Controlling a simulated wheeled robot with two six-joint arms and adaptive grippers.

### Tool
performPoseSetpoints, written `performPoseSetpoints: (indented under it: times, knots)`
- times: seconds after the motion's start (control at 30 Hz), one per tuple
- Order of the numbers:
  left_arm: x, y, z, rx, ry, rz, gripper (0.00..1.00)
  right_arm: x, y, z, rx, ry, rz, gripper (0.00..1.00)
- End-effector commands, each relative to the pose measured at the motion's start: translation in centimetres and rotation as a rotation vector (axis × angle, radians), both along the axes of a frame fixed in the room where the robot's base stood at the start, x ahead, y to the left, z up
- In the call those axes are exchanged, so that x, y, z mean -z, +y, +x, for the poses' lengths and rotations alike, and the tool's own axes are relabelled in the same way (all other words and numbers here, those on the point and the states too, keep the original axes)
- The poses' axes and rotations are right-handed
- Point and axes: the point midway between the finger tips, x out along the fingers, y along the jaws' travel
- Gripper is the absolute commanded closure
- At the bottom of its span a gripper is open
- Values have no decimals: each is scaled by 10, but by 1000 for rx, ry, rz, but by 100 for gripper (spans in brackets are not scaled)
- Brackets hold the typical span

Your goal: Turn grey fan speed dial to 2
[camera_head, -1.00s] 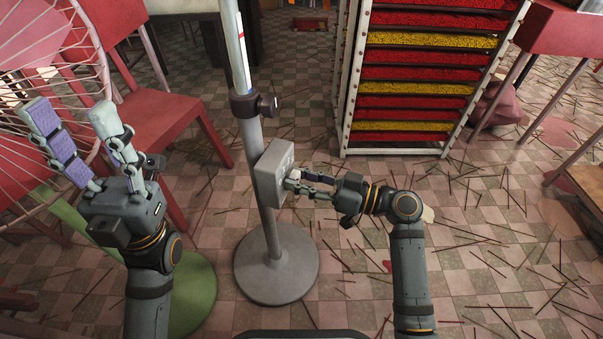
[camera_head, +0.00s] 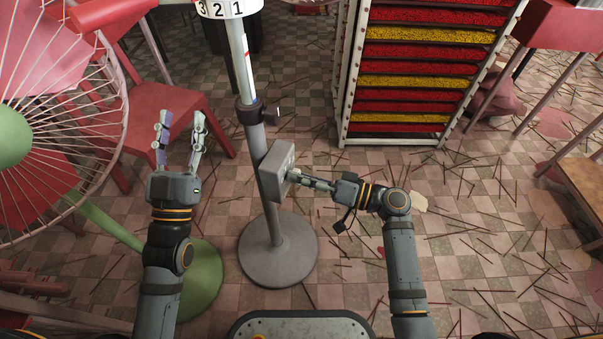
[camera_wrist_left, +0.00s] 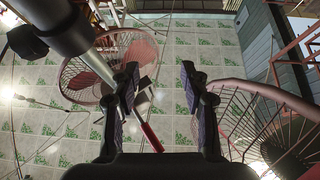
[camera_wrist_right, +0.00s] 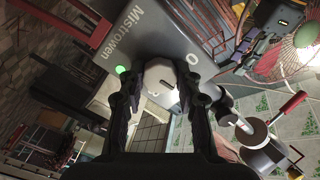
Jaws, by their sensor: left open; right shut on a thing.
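The grey fan's control box (camera_head: 275,168) is fixed to a grey pole on a round base (camera_head: 277,262). My right gripper (camera_head: 297,177) reaches its right face from the right, hiding the dial in the head view. In the right wrist view the pale dial (camera_wrist_right: 166,88) sits between the fingers, which are shut on it. The dial has a short dark mark; I cannot tell which number it points at. The box face (camera_wrist_right: 155,30) reads "Mistrowen", with a "0" and a green light beside the dial. My left gripper (camera_head: 181,125) is open and empty, left of the pole.
A green-hubbed fan (camera_head: 12,135) with a wire cage stands at left, near a red chair (camera_head: 170,115). A white ring (camera_head: 228,8) marked 3, 2, 1 tops the visible pole. A rack of red and yellow trays (camera_head: 415,80) stands behind. Sticks litter the tiled floor.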

Motion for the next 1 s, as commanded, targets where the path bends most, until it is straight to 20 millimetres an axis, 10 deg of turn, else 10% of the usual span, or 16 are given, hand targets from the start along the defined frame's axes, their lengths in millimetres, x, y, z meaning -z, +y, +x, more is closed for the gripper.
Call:
performPoseSetpoints:
  times: [0.37, 0.7, 1.0]
  knots:
    - [157, 0, 11, 5, 658, -12, 55, -3, 0, 0, 1, 152, 55, 98]
    - [285, -7, -56, 34, 1212, -19, 55, -3, 0, 0, 2, 282, 102, 98]
    - [347, -14, -132, 68, 1572, -25, 55, -2, 0, 0, 2, 367, 134, 98]
